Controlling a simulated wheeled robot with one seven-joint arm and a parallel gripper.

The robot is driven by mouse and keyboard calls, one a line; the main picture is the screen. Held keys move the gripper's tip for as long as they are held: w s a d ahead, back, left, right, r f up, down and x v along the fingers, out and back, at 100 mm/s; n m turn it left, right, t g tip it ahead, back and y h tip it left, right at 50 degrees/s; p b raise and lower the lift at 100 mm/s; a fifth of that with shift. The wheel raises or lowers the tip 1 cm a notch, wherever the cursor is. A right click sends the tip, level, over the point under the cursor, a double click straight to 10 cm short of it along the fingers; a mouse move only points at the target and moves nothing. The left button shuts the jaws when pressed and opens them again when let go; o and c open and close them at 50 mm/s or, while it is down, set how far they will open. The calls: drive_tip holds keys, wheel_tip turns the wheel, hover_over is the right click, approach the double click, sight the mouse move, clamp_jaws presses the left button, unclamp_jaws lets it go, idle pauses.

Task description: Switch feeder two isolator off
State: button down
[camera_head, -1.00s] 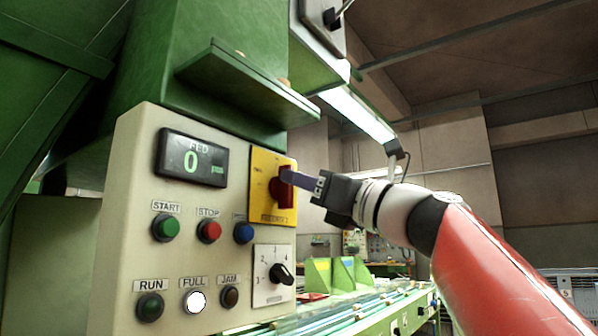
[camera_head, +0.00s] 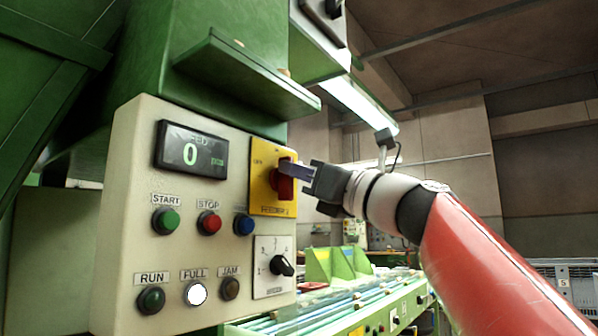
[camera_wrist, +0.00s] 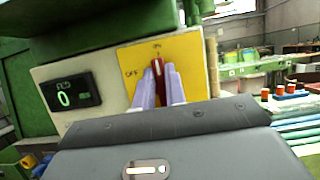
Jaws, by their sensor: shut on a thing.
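The isolator is a red rotary handle (camera_head: 285,188) on a yellow plate (camera_head: 262,205), at the right edge of the beige control panel. In the wrist view the handle (camera_wrist: 158,75) points up toward the ON mark, and OFF is printed to its left on the plate (camera_wrist: 198,68). My gripper (camera_head: 289,170) reaches in from the right. Its two pale purple fingers are shut on the red handle, one on each side in the wrist view. The lettering at the plate's bottom is too blurred to read, and the fingers partly hide the handle.
The panel holds a display (camera_head: 191,150) reading 0, START (camera_head: 166,221), STOP (camera_head: 209,223) and blue buttons, lamps, and a black selector (camera_head: 282,266) below the isolator. A green ledge (camera_head: 245,75) juts out above. A conveyor (camera_head: 330,300) runs along the lower right.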

drive_tip(key=n+g, duration=0.2)
drive_tip(key=n, duration=0.2)
drive_tip(key=n+g+y+p, duration=0.1)
drive_tip(key=n+g, duration=0.1)
drive_tip(key=n, duration=0.2)
drive_tip(key=n+g+y, duration=0.1)
drive_tip(key=n+g, duration=0.1)
drive_tip(key=n, duration=0.3)
drive_tip(key=shift+s+a, duration=0.2)
drive_tip(key=n+g+p, duration=0.1)
drive_tip(key=n, duration=0.1)
drive_tip(key=n+g+p, duration=0.1)
drive_tip(key=n, duration=0.2)
drive_tip(key=shift+s+f+h, duration=0.1)
drive_tip(key=shift+f+h, duration=0.1)
drive_tip(key=shift+h, duration=0.2)
drive_tip(key=n, duration=0.2)
drive_tip(key=n+g+h, duration=0.1)
drive_tip(key=shift+f+n, duration=0.3)
drive_tip(key=shift+n, duration=0.1)
drive_tip(key=shift+n+h, duration=0.3)
drive_tip(key=c, duration=1.4)
unclamp_jaws()
drive_tip(key=shift+c, duration=0.2)
